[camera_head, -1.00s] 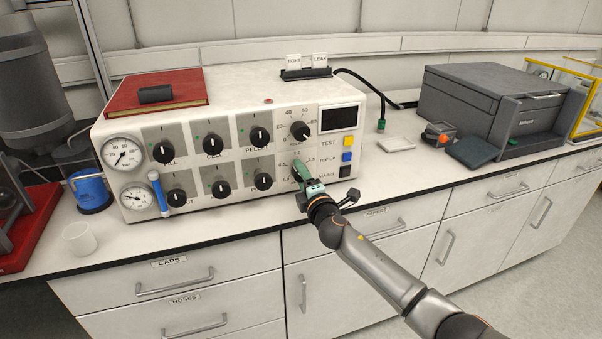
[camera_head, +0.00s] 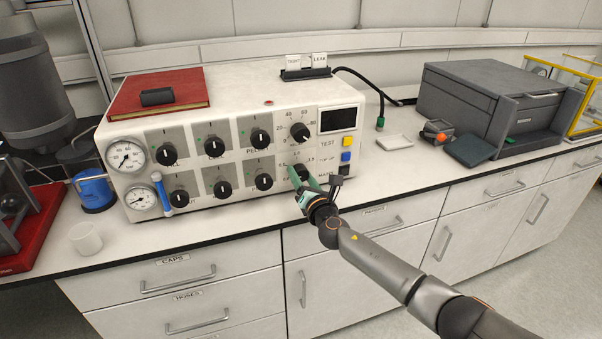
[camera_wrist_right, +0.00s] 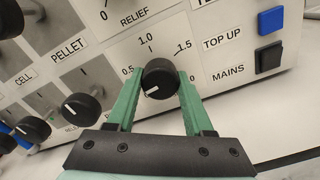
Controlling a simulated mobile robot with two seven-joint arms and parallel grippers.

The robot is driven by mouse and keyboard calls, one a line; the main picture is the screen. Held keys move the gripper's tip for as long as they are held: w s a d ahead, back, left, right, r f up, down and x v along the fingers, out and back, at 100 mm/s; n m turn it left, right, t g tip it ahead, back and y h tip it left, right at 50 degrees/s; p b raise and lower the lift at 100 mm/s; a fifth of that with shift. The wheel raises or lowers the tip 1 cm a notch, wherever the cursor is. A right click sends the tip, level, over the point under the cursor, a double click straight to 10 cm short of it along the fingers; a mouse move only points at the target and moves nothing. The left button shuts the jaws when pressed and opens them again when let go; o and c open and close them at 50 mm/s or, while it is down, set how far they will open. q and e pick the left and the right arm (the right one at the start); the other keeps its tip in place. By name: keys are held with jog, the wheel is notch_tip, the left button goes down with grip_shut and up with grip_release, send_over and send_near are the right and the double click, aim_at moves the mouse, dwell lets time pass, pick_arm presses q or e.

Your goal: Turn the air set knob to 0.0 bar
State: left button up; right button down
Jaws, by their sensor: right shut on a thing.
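The air set knob (camera_wrist_right: 160,78) is a round black knob on the lower right of the white control panel (camera_head: 236,112). Its scale shows 0.5, 1.0 and 1.5 in the right wrist view. Its white pointer line points down and to the left, below the 0.5 label; I cannot see the 0.0 label there. My right gripper (camera_head: 308,180) has its green fingers on both sides of the knob and is shut on it. The knob also shows partly in the head view (camera_head: 301,172). My left gripper is not in view.
The relief knob (camera_head: 300,132) sits just above. Yellow, blue and black buttons, including the blue one (camera_head: 346,157), are close on the right. More knobs, such as this one (camera_head: 264,182), line up on the left. The bench has clear room in front of the panel.

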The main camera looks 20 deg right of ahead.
jog(key=n+p, duration=0.1)
jog(key=n, duration=0.2)
jog(key=shift+n, duration=0.4)
jog(key=shift+n+p, duration=0.65)
jog(key=shift+n, duration=1.15)
jog(key=shift+d, duration=0.1)
jog(key=shift+c, duration=1.4)
grip_release()
jog(key=shift+s, duration=0.1)
jog(key=shift+s+p, duration=0.3)
jog(key=shift+p, duration=0.05)
jog(key=s+p, duration=0.2)
jog(key=s, duration=0.9)
jog(key=shift+s+d, duration=0.2)
jog(key=shift+s, duration=0.15)
